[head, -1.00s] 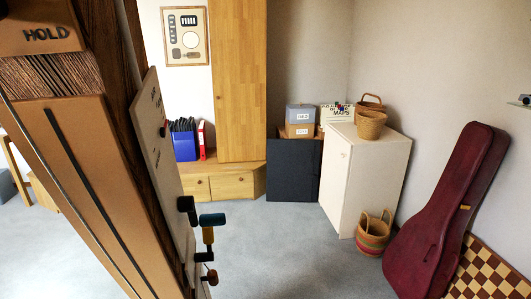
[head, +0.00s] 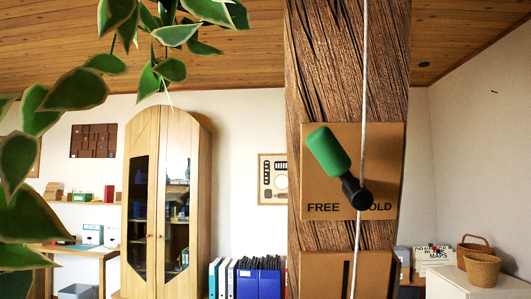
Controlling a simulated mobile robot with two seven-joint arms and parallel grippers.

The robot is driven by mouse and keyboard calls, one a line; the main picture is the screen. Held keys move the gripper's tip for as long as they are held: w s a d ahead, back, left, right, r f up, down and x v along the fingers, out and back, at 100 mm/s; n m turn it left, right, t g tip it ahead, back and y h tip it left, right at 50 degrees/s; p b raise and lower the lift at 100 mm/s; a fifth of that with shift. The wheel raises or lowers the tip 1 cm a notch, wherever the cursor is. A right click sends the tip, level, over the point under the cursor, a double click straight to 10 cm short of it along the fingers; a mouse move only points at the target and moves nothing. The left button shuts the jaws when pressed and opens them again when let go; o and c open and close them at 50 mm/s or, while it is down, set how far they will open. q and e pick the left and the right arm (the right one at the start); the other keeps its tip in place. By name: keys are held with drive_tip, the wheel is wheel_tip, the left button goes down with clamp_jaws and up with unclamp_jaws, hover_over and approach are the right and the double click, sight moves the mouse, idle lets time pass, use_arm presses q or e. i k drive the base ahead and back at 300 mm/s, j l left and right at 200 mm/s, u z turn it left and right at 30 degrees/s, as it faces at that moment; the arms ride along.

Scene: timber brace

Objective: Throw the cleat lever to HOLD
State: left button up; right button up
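The cleat lever (head: 328,152) has a green handle and a black pivot. It sits on a tan plate (head: 330,185) fixed to a rough brown timber post (head: 345,60). The handle tilts up and to the left, over the side marked FREE. The word HOLD is on the right, its first letter hidden behind the pivot or the cord. A thin pale cord (head: 363,80) runs down the post past the right of the lever. Neither of my grippers shows in the head view.
A second tan panel (head: 330,275) with a dark slot is below the plate. Leafy green vines (head: 45,120) hang at the left and top, close to the camera. A wooden cabinet (head: 165,190) stands behind, left. Baskets (head: 482,270) sit on a white cabinet (head: 460,285) at right.

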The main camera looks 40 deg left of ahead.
sight(324, 145)
drive_tip(key=k+j, duration=1)
drive_tip(key=j, duration=0.2)
drive_tip(key=i+l, duration=0.4)
drive_tip(key=l, duration=0.25)
drive_tip(key=z, duration=0.05)
